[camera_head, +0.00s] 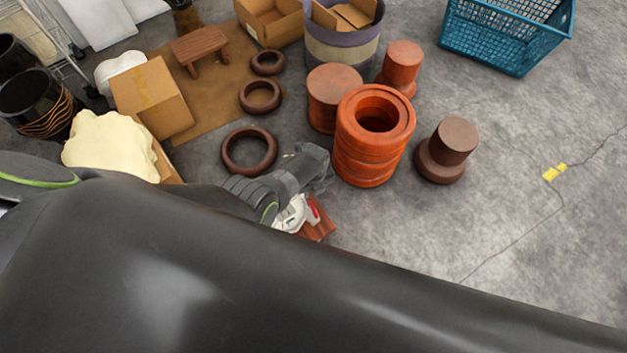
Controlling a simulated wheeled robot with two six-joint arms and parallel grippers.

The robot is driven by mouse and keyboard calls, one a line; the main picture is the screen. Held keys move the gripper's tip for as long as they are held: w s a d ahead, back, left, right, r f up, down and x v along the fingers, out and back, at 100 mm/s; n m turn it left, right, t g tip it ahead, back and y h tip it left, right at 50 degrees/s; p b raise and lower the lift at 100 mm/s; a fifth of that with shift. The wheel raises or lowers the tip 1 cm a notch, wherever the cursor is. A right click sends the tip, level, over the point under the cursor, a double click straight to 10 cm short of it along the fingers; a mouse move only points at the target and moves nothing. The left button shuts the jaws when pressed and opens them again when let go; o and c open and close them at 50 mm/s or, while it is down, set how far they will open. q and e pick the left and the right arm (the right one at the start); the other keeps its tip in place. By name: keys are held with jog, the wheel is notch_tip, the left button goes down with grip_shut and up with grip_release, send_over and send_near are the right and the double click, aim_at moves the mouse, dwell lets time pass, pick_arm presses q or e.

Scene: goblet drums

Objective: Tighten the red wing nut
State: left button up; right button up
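I cannot make out a wing nut for certain. A small bright red piece (313,210) shows at the middle of the view, beside a white part, above a reddish-brown wooden block (321,227). A grey wrist with a green ring, seemingly of my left arm, reaches in from the left and ends at the white part. My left gripper (294,214) seems to be there, close to the red piece. Its fingers are too small and covered to tell open from shut. A large dark arm shape hides the lower part of the view. My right gripper is not in view.
An orange hollow drum body (365,160) stands just right of the wrist, with several turned brown pieces around it. A blue basket (495,45) stands at the back right. The right floor is mostly clear.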

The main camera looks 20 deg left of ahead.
pick_arm(q)
jog(key=shift+r+p, duration=0.55)
jog(key=shift+r, duration=0.7)
